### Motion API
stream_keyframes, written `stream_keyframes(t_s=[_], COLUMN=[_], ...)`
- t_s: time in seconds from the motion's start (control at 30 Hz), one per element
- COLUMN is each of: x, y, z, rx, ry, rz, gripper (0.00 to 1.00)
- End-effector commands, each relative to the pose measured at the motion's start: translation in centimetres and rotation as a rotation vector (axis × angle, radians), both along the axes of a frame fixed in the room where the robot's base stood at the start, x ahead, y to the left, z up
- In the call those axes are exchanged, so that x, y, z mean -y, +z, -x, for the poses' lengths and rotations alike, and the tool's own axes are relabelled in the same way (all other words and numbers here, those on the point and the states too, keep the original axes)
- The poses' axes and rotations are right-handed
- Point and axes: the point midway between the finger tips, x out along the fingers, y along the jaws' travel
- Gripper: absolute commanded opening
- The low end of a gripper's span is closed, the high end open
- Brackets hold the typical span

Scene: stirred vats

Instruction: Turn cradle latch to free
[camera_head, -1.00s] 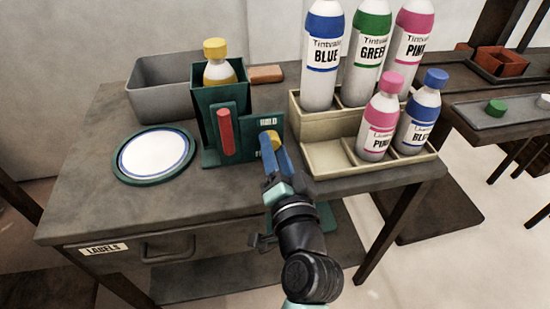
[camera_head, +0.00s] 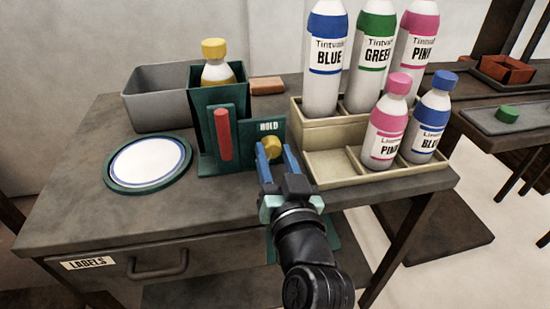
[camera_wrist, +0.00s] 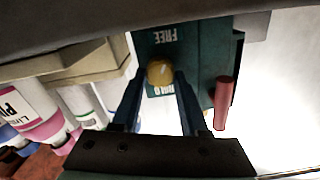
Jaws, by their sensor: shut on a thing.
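The teal cradle (camera_head: 207,147) stands on the workbench and holds a yellow-capped bottle (camera_head: 214,60). A red handle (camera_head: 223,134) is on its front. The yellow latch knob (camera_head: 271,148) is on the cradle's right front plate, below the word HOLD. It also shows in the wrist view (camera_wrist: 160,72), with HOLD and FREE upside down. My gripper (camera_head: 272,157) has its blue fingers shut on the latch knob, one finger on each side. The FREE label is hidden in the head view. Which label the latch points to, I cannot tell.
A cream rack (camera_head: 340,172) with several bottles stands close to the right of my gripper. A grey bin (camera_head: 155,105) is behind left, and a blue-rimmed white plate (camera_head: 148,163) lies left. A brown block (camera_head: 267,87) lies behind. The bench's front left is clear.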

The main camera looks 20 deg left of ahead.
Motion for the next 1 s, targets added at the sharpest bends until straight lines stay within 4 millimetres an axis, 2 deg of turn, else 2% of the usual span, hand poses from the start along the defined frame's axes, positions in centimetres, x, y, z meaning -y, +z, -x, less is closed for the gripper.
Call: stream_keyframes(t_s=[0.43,0.47,0.6,1.0], x=[-0.01,-0.01,-0.01,0.37], y=[-0.13,-0.13,-0.10,-0.03], z=[0.01,0.01,0.01,0.51], rx=[0.003,0.004,0.003,0.003], ry=[0.001,0.001,0.001,-0.001], rz=[0.011,0.012,0.010,0.007], gripper=[0.00,0.49,0.73,0.73])
